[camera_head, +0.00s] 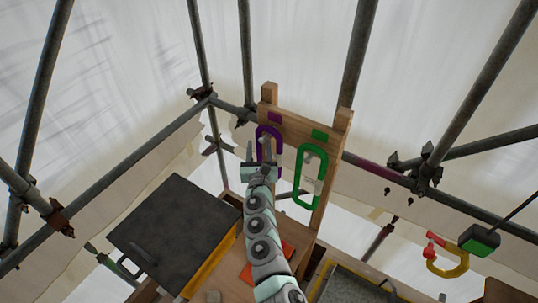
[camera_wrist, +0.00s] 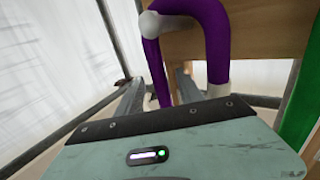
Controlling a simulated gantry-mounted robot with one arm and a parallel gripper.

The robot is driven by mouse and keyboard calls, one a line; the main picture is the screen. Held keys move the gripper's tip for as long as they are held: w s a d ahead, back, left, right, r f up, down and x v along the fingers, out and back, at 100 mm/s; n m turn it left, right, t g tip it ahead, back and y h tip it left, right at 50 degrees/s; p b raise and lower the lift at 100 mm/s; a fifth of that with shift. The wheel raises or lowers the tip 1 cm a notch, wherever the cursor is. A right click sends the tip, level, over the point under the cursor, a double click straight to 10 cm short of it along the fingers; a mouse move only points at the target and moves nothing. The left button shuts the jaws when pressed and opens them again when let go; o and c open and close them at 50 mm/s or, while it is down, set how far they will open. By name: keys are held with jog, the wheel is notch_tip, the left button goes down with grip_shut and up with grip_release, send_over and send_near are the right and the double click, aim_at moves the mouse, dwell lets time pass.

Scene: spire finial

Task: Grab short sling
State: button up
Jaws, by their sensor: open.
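A short purple sling (camera_head: 262,132) hangs on the left side of a wooden rack (camera_head: 300,125), below a purple label. A longer green sling (camera_head: 301,178) hangs to its right, below a green label. My gripper (camera_head: 262,153) is open and is up at the lower part of the purple sling. In the wrist view the purple sling (camera_wrist: 210,25) loops close ahead, with pale fittings on it. Its left leg comes down between my two fingers (camera_wrist: 158,92). Whether a finger touches it I cannot tell. My gripper partly hides the sling's lower end in the head view.
The rack's wooden board and the green sling stand close to the right of my gripper. A black-topped box (camera_head: 175,228) is at lower left. A yellow-and-red loop (camera_head: 447,262) and a green-black block (camera_head: 479,240) hang at right. Scaffold tubes surround the area.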

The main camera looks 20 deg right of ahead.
jog(key=shift+w+d+f+b, duration=0.15)
jog(key=shift+w+d+b, duration=0.2)
jog(key=shift+w, duration=0.5)
jog(key=shift+c, duration=0.2)
grip_shut()
